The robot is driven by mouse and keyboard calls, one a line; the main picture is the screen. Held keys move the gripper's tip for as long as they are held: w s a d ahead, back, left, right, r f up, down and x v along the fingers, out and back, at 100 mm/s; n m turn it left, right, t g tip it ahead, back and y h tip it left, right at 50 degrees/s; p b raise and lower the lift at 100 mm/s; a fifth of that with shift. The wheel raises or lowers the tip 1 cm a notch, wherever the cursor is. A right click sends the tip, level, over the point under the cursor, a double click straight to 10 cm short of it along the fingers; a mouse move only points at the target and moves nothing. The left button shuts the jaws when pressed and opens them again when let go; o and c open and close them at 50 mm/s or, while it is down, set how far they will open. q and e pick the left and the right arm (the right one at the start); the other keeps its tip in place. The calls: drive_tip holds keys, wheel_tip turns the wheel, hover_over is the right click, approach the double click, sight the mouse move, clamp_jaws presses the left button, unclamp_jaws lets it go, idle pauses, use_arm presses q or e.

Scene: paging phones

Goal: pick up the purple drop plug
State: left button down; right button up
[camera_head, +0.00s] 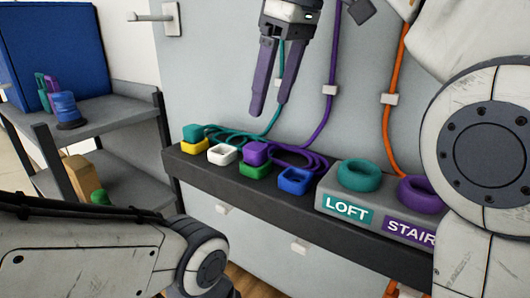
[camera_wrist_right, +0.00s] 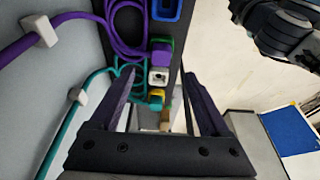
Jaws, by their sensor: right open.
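The purple drop plug (camera_head: 256,152) sits on the green socket (camera_head: 254,171) on a dark shelf, with its purple cord looped beside it. It also shows in the right wrist view (camera_wrist_right: 161,48), above the white socket. My right gripper (camera_head: 270,107) is open and empty, fingers pointing down, above the shelf. It is apart from the plug. In the right wrist view its fingers (camera_wrist_right: 158,85) stand on either side of the teal and yellow pieces. My left gripper is not visible; only part of my left arm shows at the lower left.
A teal plug (camera_head: 193,132) sits on a yellow socket (camera_head: 194,147). A white socket (camera_head: 221,154) and a blue socket (camera_head: 295,181) stand nearby. A grey block (camera_head: 372,206) labelled LOFT and STAIR carries teal and purple rings. Cords hang down the wall panel.

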hover_over(257, 146)
drive_tip(key=s+d, duration=0.1)
drive_tip(key=d, duration=0.1)
drive_tip(key=x, duration=0.4)
drive_tip(key=shift+s+d+f+b, duration=0.15)
drive_tip(key=shift+s+d+b, duration=0.05)
drive_tip(key=shift+s+b, duration=0.15)
drive_tip(key=shift+a+p+x, duration=0.2)
drive_tip(key=shift+p+x, duration=0.45)
drive_tip(key=shift+x, duration=2.1)
drive_tip(key=shift+w, duration=0.1)
clamp_jaws()
